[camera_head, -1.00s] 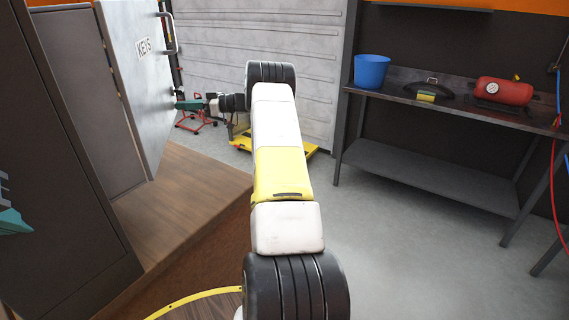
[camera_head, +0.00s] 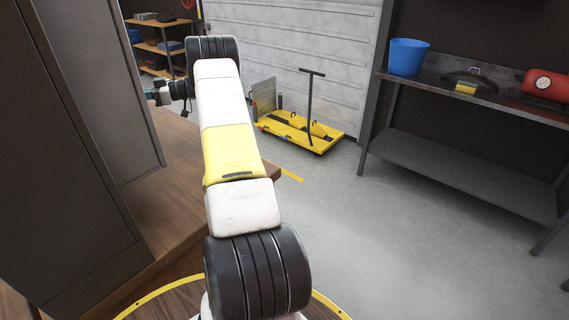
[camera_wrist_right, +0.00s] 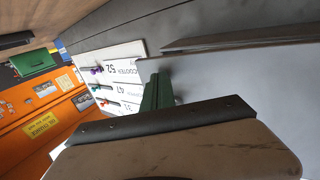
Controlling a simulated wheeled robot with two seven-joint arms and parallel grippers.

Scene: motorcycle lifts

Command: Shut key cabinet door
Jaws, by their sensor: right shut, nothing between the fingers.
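The key cabinet (camera_head: 45,170) stands tall and dark at the left of the head view. A grey panel (camera_head: 95,85) is at its right side; I cannot tell if this is the door, and no KEYS sign shows. In the right wrist view a white key board (camera_wrist_right: 124,75) with numbered labels and coloured keys is uncovered. A plain grey panel (camera_wrist_right: 235,75) fills the right there. My right gripper (camera_wrist_right: 158,90) is shut and empty, in front of the board and panel. In the head view it is small and partly hidden (camera_head: 151,93). My left gripper is out of view.
A wooden top (camera_head: 185,165) lies beside the cabinet. A yellow wheeled platform (camera_head: 305,132) stands on the floor behind. A dark bench (camera_head: 470,92) at the right holds a blue bucket (camera_head: 408,57) and a red tank (camera_head: 546,85). Floor between is clear.

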